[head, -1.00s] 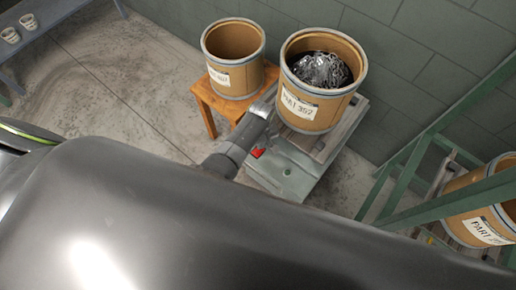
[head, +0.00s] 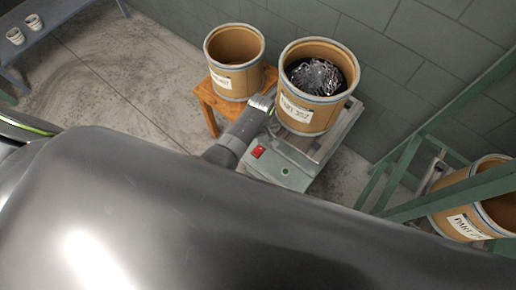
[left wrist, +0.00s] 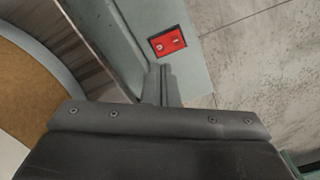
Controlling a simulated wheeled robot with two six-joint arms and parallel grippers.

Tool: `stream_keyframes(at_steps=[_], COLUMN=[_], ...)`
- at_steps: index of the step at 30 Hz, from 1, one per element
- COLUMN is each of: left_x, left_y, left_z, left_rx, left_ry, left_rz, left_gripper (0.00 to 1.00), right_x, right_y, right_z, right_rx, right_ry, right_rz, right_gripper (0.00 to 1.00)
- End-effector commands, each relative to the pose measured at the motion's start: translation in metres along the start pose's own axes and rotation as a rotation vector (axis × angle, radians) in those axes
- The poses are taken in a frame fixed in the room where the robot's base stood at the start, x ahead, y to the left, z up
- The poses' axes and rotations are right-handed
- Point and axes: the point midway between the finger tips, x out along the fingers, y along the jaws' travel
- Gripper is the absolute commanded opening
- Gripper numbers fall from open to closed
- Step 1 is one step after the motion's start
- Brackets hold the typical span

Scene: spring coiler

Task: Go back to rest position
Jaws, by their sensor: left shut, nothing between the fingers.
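My left gripper (head: 264,103) shows past my large dark body part in the head view, between the two drums in the picture and over the near side of the green-grey machine. In the left wrist view its fingers (left wrist: 161,75) are together and empty, near the red switch (left wrist: 167,42) on the machine's pale green panel. The fingertips look close to the switch, but I cannot tell whether they touch the panel. The red switch also shows in the head view (head: 258,152), clear of the gripper. My right gripper is not in view.
A drum filled with metal springs (head: 309,114) stands on the machine (head: 283,172). An empty-looking drum (head: 232,81) sits on an orange stool (head: 203,100). A green frame (head: 404,168) and another drum (head: 467,222) stand at right. Floor at left is open, before a bench with cups (head: 52,38).

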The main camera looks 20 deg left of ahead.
Motion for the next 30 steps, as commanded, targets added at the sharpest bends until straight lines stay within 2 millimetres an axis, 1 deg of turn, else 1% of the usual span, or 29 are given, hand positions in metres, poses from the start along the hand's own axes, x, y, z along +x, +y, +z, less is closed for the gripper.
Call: stream_keyframes(at_steps=[12, 14, 16, 20, 23, 26, 30], left_x=[0.001, 0.0, -0.001, -0.008, -0.019, -0.034, -0.059], left_y=[-0.001, -0.004, -0.012, -0.042, -0.073, -0.104, -0.146], left_z=[0.0, -0.001, -0.003, -0.007, -0.009, -0.008, -0.002], left_rx=[0.001, 0.003, 0.01, 0.044, 0.085, 0.135, 0.213], left_ry=[0.001, 0.004, 0.012, 0.04, 0.071, 0.107, 0.158], left_rz=[0.0, 0.002, 0.007, 0.021, 0.032, 0.037, 0.037], left_gripper=[0.0, 0.0, 0.0, 0.0, 0.0, 0.0, 0.0], right_x=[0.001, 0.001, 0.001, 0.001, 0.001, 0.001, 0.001], right_y=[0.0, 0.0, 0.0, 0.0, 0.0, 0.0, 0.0], right_z=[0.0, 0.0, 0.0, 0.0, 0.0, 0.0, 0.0], right_rx=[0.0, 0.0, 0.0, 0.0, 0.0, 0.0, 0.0], right_ry=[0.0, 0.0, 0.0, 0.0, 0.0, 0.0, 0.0], right_rz=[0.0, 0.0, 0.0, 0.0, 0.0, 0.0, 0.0], right_gripper=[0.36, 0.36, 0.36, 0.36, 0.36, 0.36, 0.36])
